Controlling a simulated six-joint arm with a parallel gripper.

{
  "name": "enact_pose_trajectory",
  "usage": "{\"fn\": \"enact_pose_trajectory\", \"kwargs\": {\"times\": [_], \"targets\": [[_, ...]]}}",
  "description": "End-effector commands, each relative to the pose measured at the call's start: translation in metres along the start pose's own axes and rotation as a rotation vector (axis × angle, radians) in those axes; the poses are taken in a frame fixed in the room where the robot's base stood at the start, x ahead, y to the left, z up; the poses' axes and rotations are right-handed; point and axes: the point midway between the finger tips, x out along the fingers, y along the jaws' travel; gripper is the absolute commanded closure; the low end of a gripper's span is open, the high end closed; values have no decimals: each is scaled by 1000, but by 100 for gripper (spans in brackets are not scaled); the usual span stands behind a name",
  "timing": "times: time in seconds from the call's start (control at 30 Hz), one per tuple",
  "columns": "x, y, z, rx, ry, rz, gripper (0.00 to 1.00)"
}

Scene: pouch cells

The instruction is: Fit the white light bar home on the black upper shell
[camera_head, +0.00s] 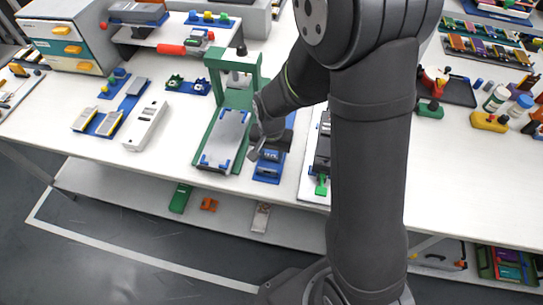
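My gripper (257,149) hangs low over the table, between a green press-like fixture and a small blue device. Its fingers are small and partly hidden by my own wrist, so whether they are open or shut does not show. I see nothing clearly held. A dark, long part (323,150), possibly the black upper shell, lies on a white board to the right of my gripper, partly behind my arm. A long white piece (146,126), possibly the white light bar, lies at the left. I cannot tell either for sure.
The green fixture (245,70) holds a grey plate (226,134) left of my gripper. The blue device (268,168) stands close below it. Blue trays (125,103) lie left. Bottles, tools and racks crowd the right. The white table (450,190) is clear at front right.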

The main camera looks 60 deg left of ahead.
Motion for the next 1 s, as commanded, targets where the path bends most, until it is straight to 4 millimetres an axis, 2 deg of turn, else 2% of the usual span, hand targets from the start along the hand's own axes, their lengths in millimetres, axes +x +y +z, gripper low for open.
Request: {"fn": "enact_pose_trajectory", "kwargs": {"times": [0.03,0.07,0.53,0.67,0.83,1.0], "targets": [[0,0,0,0,0,0,78],[0,0,0,0,0,0,82],[-4,0,0,0,1,-1,82],[-15,0,-1,0,3,-2,82],[-42,-1,-1,0,4,-3,82],[-64,38,-1,7,3,-2,82]]}}
